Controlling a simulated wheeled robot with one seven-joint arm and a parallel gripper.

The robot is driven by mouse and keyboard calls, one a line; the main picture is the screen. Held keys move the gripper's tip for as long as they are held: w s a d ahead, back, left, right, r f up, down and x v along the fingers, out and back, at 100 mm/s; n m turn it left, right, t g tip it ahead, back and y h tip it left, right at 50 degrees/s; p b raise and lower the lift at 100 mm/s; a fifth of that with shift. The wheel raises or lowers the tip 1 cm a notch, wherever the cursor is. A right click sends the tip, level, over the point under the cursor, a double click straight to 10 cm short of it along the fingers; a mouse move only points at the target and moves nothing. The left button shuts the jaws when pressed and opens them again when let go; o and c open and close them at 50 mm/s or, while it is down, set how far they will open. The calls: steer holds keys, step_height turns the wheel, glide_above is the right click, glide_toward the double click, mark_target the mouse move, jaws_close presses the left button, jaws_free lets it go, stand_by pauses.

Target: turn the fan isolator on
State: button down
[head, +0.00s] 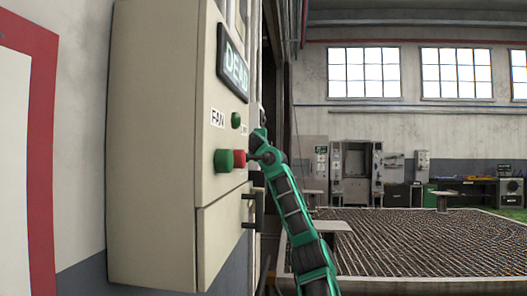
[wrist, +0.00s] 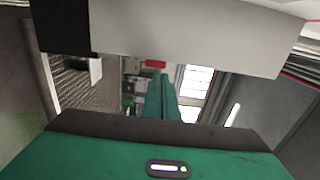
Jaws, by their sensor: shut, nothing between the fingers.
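The beige control box (head: 150,130) hangs on the wall at the left of the head view. A "FAN" label (head: 217,118) is on its face. Below it sit a green button (head: 224,160) and a red button (head: 239,159), side by side. A small green round piece (head: 236,120) sits above them. My gripper (head: 262,155) is at the end of the green arm, close to the right of the red button; contact cannot be told. It is shut with nothing seen in it. The isolator's switch cannot be picked out for certain.
A dark handle (head: 252,208) sticks out lower down.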

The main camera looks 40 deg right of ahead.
steer(key=x, duration=0.8)
steer(key=shift+d, duration=0.25)
